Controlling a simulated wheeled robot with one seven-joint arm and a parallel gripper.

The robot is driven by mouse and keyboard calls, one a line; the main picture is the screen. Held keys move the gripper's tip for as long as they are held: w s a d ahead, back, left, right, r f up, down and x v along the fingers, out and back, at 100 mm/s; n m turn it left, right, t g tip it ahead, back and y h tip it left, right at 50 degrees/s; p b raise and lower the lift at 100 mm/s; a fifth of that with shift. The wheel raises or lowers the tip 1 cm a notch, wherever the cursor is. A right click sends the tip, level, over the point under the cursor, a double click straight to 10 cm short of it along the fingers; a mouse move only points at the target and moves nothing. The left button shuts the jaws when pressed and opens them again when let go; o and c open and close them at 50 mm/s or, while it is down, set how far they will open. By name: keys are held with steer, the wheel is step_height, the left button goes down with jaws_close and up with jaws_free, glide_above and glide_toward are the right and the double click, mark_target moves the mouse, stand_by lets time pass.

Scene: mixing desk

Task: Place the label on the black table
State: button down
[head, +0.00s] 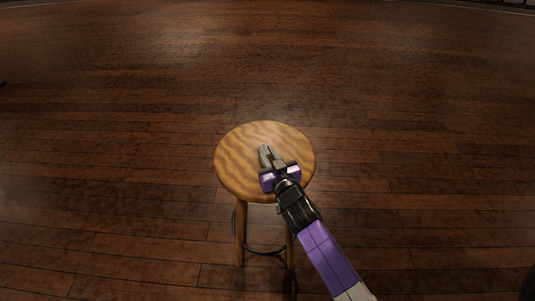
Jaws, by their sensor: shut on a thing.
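My gripper (268,151) reaches in from the lower right, with its grey fingers over the seat of a round wooden stool (232,160). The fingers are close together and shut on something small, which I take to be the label. Its shape and face are too small and too covered by the fingers to make out. I cannot tell whether it touches the seat. No label lies in the open on the visible part of the seat. No black table is in view.
The stool has wooden legs (240,235) and a dark ring (262,253) low down. Dark wooden plank floor (420,110) lies all around it, wide and clear. Small dark things show at the far left edge and the lower right corner, cut off by the frame.

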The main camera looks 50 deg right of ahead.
steer(key=c, duration=1.3)
jaws_free()
steer(key=shift+r, duration=0.1)
steer(key=v, duration=1.1)
steer(key=shift+s+a+b, duration=0.15)
steer(key=shift+s+b, duration=0.2)
steer(key=shift+s+r, duration=0.1)
steer(key=s+a+n+y, duration=0.3)
steer(key=s+a+y, duration=0.2)
steer(key=s+a, duration=0.75)
steer(key=s+a+r+n+y, duration=0.1)
steer(key=s+r, duration=0.1)
steer(key=s, duration=0.1)
steer(key=s+a+r+y, duration=0.1)
steer(key=s+a+r, duration=0.1)
steer(key=s, duration=0.1)
steer(key=s+a+r+n+t, duration=0.1)
steer(key=s+r, duration=0.2)
steer(key=shift+s+a+n+y, duration=0.15)
steer(key=shift+a+n+y, duration=0.15)
steer(key=shift+y, duration=0.1)
steer(key=shift+o, duration=0.5)
steer(key=shift+s+r, duration=0.3)
steer(key=shift+r, duration=0.05)
